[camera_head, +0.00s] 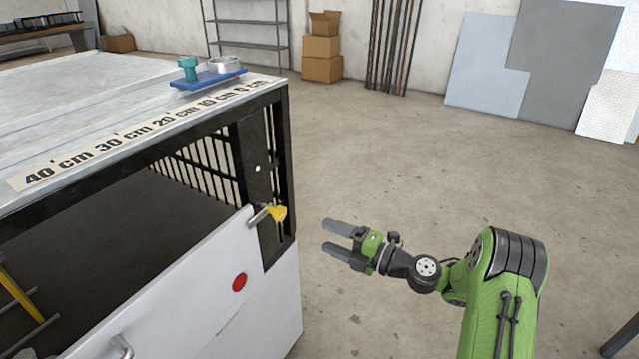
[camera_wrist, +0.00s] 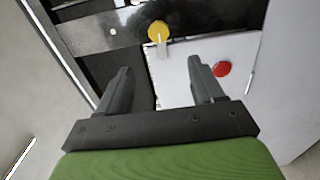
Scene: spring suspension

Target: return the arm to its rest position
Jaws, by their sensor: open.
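My gripper (camera_head: 333,238) is at the end of my green arm in the head view, to the right of the metal cabinet (camera_head: 205,310). Its two grey fingers point left toward the cabinet and stand apart with nothing between them. In the wrist view the fingers (camera_wrist: 163,82) are also open and empty. Past them are a yellow knob (camera_wrist: 158,31) and a red round button (camera_wrist: 222,69) on the cabinet front. A gap of floor shows between my fingertips and the cabinet in the head view.
A blue tray (camera_head: 190,84) with a teal part and a metal ring lies on the cabinet top (camera_head: 75,90). The yellow knob (camera_head: 277,212) sticks out at the corner. Cardboard boxes (camera_head: 321,60) and leaning panels (camera_head: 480,65) stand far back. The floor (camera_head: 430,150) around my arm is clear.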

